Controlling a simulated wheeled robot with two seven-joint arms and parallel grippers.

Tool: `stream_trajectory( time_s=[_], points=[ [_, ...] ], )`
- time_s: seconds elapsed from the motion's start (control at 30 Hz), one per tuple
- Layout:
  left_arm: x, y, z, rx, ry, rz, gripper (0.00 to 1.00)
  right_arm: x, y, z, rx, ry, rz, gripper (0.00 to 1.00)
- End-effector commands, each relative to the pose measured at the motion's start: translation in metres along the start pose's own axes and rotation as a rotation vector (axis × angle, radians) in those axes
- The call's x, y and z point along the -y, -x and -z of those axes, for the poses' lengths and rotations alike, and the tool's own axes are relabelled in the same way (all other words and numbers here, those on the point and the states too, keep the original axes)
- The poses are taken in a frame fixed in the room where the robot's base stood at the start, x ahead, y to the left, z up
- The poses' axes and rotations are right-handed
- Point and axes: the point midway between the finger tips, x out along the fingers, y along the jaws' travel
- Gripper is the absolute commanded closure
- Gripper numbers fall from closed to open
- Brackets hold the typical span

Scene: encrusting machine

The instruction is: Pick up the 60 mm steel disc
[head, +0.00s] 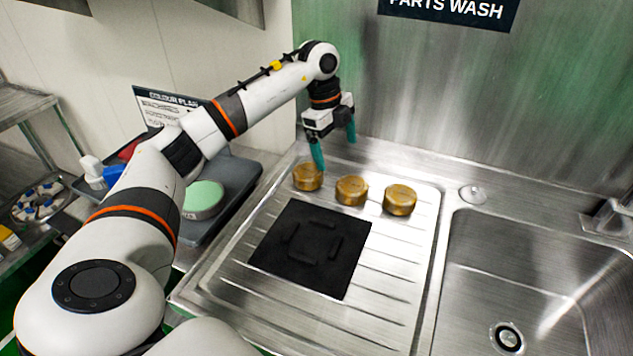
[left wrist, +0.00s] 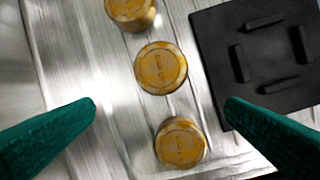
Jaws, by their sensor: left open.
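Three short round discs, yellow-brown stained over metal, stand in a row on the ribbed steel drainboard (head: 395,308): a left disc (head: 307,178), a middle disc (head: 351,191) and a right disc (head: 400,200). Their tops carry lettering too small to read, so I cannot tell which is the 60 mm steel one. In the left wrist view they show as a top disc (left wrist: 131,12), a centre disc (left wrist: 161,68) and a bottom disc (left wrist: 181,143). My left gripper (head: 334,154) has green fingers, spread apart and empty, above the row near the left disc. My right gripper is out of view.
A black mat (head: 270,262) with raised bars lies in front of the discs. A sink basin (head: 545,275) is at right, with a small round metal cap (head: 472,194) on its ledge. A grey tray (head: 240,180) holding a green-topped round thing (head: 203,198) is at left.

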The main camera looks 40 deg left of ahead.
Motion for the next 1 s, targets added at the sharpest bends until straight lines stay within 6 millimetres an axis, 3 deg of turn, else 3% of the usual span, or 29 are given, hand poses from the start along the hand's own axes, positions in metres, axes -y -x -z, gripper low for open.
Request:
stream_trajectory(
  time_s=[0.03,0.1,0.27,0.5,0.77,1.0],
  points=[
    [0.006,0.008,0.023,-0.065,0.068,0.025,0.05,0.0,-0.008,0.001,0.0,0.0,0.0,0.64],
    [0.014,0.02,0.043,-0.132,0.144,0.058,0.05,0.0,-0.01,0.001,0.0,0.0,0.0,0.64],
    [0.025,0.025,0.063,-0.196,0.222,0.094,0.05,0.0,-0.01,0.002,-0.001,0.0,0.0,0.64],
    [0.03,-0.014,0.07,-0.197,0.223,0.097,0.05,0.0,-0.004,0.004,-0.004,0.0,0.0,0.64],
    [0.031,-0.036,0.074,-0.195,0.22,0.094,0.05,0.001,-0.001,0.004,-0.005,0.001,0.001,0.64],
    [0.033,-0.07,0.082,-0.195,0.22,0.095,0.05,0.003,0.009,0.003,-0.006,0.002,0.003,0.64]
  ],
)
